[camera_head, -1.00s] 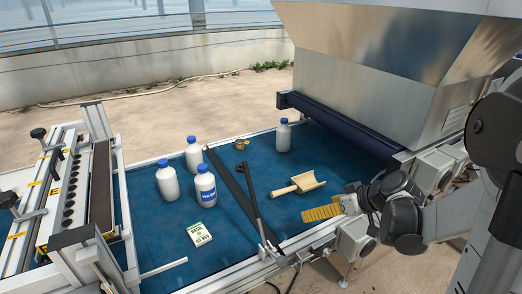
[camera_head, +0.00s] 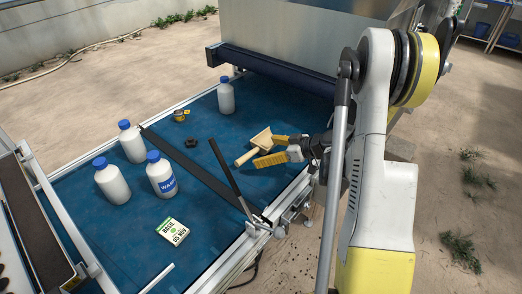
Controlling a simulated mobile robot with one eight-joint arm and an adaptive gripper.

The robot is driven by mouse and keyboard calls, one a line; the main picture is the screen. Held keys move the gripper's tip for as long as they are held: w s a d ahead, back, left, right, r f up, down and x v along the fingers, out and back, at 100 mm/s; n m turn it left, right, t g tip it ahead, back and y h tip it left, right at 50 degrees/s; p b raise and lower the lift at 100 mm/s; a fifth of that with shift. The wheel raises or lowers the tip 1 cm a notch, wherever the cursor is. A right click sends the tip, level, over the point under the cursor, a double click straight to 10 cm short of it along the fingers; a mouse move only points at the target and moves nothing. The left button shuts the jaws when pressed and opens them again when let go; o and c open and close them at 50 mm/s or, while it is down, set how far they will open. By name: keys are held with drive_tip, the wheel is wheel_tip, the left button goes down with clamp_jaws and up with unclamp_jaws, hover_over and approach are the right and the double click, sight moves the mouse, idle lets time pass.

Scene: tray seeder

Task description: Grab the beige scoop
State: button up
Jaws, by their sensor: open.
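The beige scoop (camera_head: 263,138) lies on the blue belt (camera_head: 205,200), near its right edge. Its handle points to the lower left and its wide end to the upper right.
White bottles with blue caps (camera_head: 112,181) stand on the left of the belt, another (camera_head: 226,96) at the back. A seed packet (camera_head: 172,230) lies in front. The metal hopper (camera_head: 290,35) rises behind.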

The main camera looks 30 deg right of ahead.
sight(254, 151)
drive_tip(key=b+x, duration=0.2)
drive_tip(key=x, duration=0.2)
drive_tip(key=shift+w+a, duration=0.1)
drive_tip(key=shift+w, duration=0.25)
drive_tip(key=shift+s, duration=0.1)
clamp_jaws()
drive_tip(key=shift+s, duration=0.1)
